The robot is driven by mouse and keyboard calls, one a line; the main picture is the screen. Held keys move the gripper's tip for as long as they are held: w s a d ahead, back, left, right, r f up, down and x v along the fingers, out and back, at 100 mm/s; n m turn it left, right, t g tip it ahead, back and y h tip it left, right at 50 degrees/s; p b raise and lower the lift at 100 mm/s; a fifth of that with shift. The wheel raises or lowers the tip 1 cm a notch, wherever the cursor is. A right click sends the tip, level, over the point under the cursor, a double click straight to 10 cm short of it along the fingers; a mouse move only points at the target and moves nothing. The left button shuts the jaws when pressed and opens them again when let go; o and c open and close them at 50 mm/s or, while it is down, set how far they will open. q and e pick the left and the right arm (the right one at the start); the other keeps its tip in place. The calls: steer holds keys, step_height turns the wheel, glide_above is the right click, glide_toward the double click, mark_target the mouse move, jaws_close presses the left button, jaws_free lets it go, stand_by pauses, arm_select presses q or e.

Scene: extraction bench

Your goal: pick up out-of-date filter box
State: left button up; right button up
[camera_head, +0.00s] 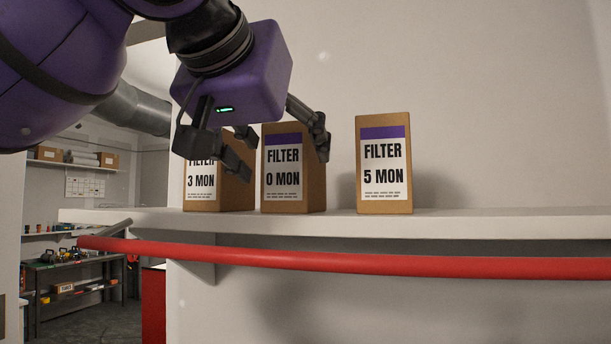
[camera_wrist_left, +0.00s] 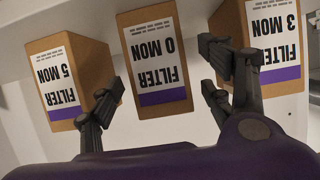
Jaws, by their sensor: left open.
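Three brown filter boxes stand upright on the shelf. The "0 MON" box (camera_head: 294,172) is in the middle, with a purple band and white label. The "3 MON" box (camera_head: 201,181) is at left, partly hidden by my fingers, and the "5 MON" box (camera_head: 383,165) is at right. My left gripper (camera_head: 278,152) is open and empty, in front of the upper part of the "0 MON" box. In the left wrist view the boxes appear upside down; the "0 MON" box (camera_wrist_left: 154,62) lies between the spread fingers (camera_wrist_left: 167,92). My right gripper is out of view.
The white shelf (camera_head: 480,222) has a red rail (camera_head: 400,264) along its front, below the boxes. A wider gap separates the "0 MON" and "5 MON" boxes than the "3 MON" and "0 MON" boxes. The shelf is free right of "5 MON". A workbench (camera_head: 70,266) stands far behind at left.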

arm_select(q)
steer(key=shift+w+d+f, duration=0.1)
steer(key=shift+w+f, duration=0.15)
steer(key=shift+f, duration=0.05)
steer(key=x, duration=0.6)
steer(key=shift+s, duration=0.1)
steer(key=c, duration=1.4)
